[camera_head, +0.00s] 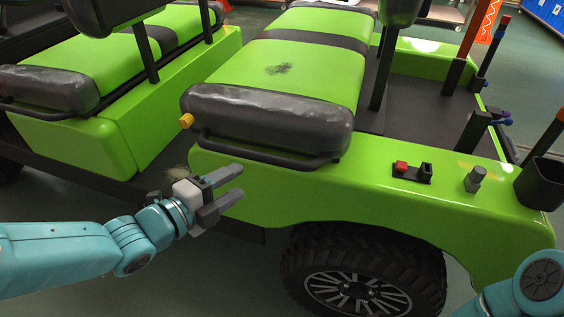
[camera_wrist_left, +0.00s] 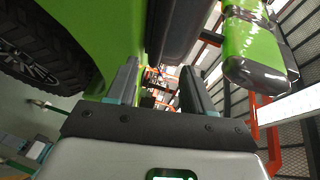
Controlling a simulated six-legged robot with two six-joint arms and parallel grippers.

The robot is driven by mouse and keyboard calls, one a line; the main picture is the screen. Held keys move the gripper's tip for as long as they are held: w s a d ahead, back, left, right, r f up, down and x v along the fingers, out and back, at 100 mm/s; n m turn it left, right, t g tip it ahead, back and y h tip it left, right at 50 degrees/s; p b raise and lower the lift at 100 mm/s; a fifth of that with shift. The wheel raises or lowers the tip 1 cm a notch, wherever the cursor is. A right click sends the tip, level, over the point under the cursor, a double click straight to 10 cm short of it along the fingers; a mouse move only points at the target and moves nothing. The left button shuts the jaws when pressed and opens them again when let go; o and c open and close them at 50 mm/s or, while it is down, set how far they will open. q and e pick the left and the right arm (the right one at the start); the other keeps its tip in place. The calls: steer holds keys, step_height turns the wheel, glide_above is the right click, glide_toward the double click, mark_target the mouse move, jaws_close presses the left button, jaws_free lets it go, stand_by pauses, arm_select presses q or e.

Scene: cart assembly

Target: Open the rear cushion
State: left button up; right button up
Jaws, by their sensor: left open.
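The green cart carries two bench cushions, green with black ends. The nearer cushion (camera_head: 290,75) lies flat on its green base in the middle of the head view, with a dark bar (camera_head: 265,150) below its black end. The other cushion (camera_head: 75,65) lies at the left; the pictures do not say which one is called rear. My left gripper (camera_head: 240,183) is open and empty, left of and below the nearer cushion's black end, beside the green side panel. In the left wrist view its two fingers (camera_wrist_left: 160,88) stand apart with nothing between them. My right gripper is out of view.
A wheel (camera_head: 365,275) is below the side panel. An orange knob (camera_head: 186,121) sits at the cushion base's corner. A red switch (camera_head: 401,167) and a grey knob (camera_head: 475,178) stand on the panel. Tools on upright posts (camera_head: 480,65) are at the right. Part of my right arm shows bottom right.

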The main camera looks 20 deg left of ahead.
mark_target(281, 157)
arm_select(q)
steer(key=x, duration=1.5)
steer(key=shift+a+f+b, duration=0.1)
steer(key=shift+f+b, duration=0.1)
steer(key=shift+b, duration=0.1)
jaws_close()
